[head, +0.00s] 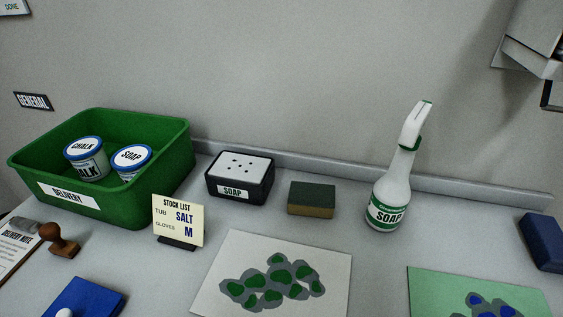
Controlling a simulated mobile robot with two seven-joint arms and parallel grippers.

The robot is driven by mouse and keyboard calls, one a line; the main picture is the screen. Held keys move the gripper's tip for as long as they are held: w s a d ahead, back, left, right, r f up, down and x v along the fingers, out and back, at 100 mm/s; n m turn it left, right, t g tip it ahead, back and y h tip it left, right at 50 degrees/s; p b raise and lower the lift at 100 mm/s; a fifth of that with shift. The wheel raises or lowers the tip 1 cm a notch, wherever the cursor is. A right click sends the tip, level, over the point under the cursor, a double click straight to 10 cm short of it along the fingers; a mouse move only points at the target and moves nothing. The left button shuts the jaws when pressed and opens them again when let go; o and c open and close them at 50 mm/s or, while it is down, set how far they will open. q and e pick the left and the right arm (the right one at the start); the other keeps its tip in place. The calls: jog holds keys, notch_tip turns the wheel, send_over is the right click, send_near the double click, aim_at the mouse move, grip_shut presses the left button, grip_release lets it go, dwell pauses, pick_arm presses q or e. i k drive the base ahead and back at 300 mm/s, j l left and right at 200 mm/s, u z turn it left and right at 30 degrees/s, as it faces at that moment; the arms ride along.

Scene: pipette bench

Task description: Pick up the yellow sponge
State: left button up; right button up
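The yellow sponge (311,211) lies flat on the grey bench near the back, with a dark green scouring layer on top and its yellow side showing below. It is between the black soap box and the white spray bottle, apart from both. Neither of my grippers shows in the head view.
A soap box (240,192) stands left of the sponge and a soap spray bottle (389,190) right of it. A green delivery crate (150,200) holds two tubs. A stock list card (178,220) stands in front. A white mat (225,260) lies before the sponge.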

aim_at(308, 199)
jog(key=i+j+z, duration=0.3)
jog(key=i, duration=0.2)
jog(key=i+j+z, duration=0.25)
jog(key=i+j, duration=0.15)
jog(key=j, duration=0.15)
